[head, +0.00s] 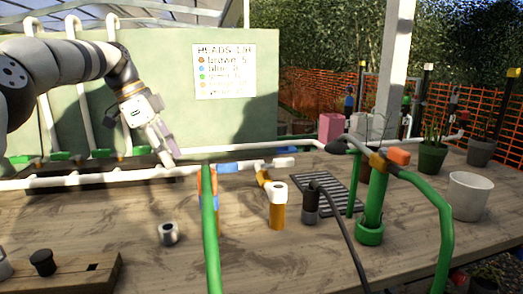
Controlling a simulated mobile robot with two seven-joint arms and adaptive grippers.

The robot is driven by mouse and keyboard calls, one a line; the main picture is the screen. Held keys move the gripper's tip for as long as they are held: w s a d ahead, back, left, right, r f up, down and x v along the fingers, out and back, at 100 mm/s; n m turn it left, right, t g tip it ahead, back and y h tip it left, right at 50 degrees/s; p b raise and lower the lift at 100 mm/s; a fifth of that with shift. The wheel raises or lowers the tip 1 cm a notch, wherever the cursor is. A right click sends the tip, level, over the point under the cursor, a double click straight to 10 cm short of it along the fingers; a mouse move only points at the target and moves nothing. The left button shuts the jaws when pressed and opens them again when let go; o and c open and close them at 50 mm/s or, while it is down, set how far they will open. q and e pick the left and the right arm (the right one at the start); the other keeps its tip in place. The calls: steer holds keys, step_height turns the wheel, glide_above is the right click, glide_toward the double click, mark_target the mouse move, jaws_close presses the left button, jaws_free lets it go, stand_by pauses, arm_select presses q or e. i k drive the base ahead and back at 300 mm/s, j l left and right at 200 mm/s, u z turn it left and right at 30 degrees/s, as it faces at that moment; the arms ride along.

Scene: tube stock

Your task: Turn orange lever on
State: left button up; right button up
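An orange block-like handle (399,156) sits on top of the green pipework at the right of the head view; it may be the orange lever. An orange-yellow fitting (264,176) also sits on the pipework near the middle, above an upright orange piece with a white top (277,211). I cannot tell for sure which one is the lever. My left gripper (168,151) points down over the white pipe at the left, well away from both. Nothing clear shows between its fingers, and their gap is hard to make out. My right gripper is out of view.
A long white pipe (90,181) runs across the wooden table (130,225). A green upright hose (209,240) and a black hose (345,225) rise in front. A white pot (469,196) stands at the right. A small grey cylinder (168,233) stands on the table's left part.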

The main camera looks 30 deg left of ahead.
mark_target(400, 157)
steer(key=k, duration=1.5)
